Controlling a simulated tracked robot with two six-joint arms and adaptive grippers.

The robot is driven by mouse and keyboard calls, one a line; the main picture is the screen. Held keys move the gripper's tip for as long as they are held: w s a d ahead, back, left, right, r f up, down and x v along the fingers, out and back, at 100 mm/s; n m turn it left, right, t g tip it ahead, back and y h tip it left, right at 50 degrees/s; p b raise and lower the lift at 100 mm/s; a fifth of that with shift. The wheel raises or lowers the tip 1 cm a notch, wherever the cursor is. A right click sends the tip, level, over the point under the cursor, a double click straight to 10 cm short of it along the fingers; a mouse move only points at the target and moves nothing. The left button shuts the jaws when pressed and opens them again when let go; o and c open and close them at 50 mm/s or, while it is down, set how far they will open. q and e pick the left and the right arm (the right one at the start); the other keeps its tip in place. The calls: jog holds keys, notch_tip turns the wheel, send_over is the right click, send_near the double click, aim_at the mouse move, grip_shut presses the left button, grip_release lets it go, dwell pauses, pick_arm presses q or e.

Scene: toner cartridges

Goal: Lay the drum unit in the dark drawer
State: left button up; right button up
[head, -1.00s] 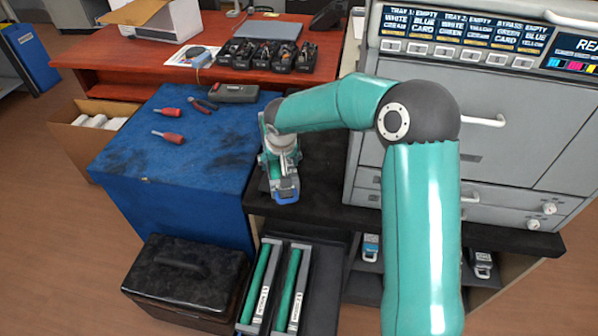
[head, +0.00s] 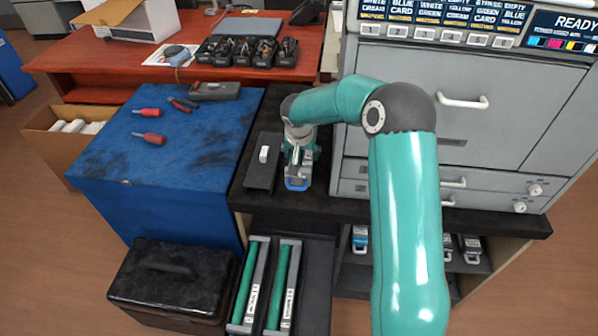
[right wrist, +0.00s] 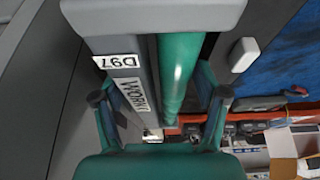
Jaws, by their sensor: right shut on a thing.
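My right gripper (head: 298,152) is over the black counter, left of the printer. In the right wrist view its fingers (right wrist: 160,97) are shut on a drum unit (right wrist: 178,75), grey with a green roller and a label reading D97. In the head view the arm and gripper hide most of it; a grey part with a blue end points towards me. An open dark drawer (head: 312,290) is below the counter. Two green-roller drum units (head: 245,290) (head: 284,290) lie side by side in its left part; its right part looks bare. My left gripper is not in view.
A flat dark box with a white handle (head: 262,168) is on the counter beside the gripper. The blue-topped bench (head: 190,165) with screwdrivers is to the left. A black case (head: 170,285) stands left of the drawer. The grey printer (head: 440,120) stands right.

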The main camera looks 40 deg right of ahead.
notch_tip(320, 180, down, 7)
jog(key=shift+w+f, duration=0.1)
jog(key=shift+f, duration=0.1)
jog(key=o, duration=1.8)
